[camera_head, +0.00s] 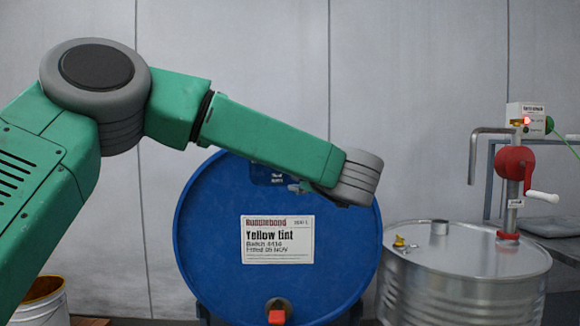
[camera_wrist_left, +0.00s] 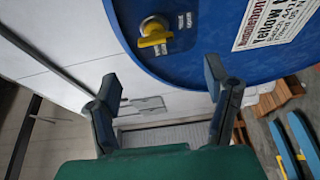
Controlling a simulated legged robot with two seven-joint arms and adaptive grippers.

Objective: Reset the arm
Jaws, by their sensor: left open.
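My left arm reaches in from the left in the head view, and its wrist end is in front of the upper right of a blue drum (camera_head: 210,230). The drum lies on its side, with its round face toward me, a white "Yellow tint" label (camera_head: 278,240) and a red tap (camera_head: 277,316) at the bottom. The gripper's fingers are not clear there. In the left wrist view my left gripper (camera_wrist_left: 160,79) is open, with nothing between its fingers. A blue drum face (camera_wrist_left: 200,40) with a yellow valve handle (camera_wrist_left: 153,40) shows beyond the fingers. My right gripper is not in view.
A metal drum (camera_head: 465,275) with a red hand-crank pump (camera_head: 514,162) stands at the right. A small box (camera_head: 526,117) with a red light is above it. A white bucket (camera_head: 42,303) is at lower left. A grey wall is behind.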

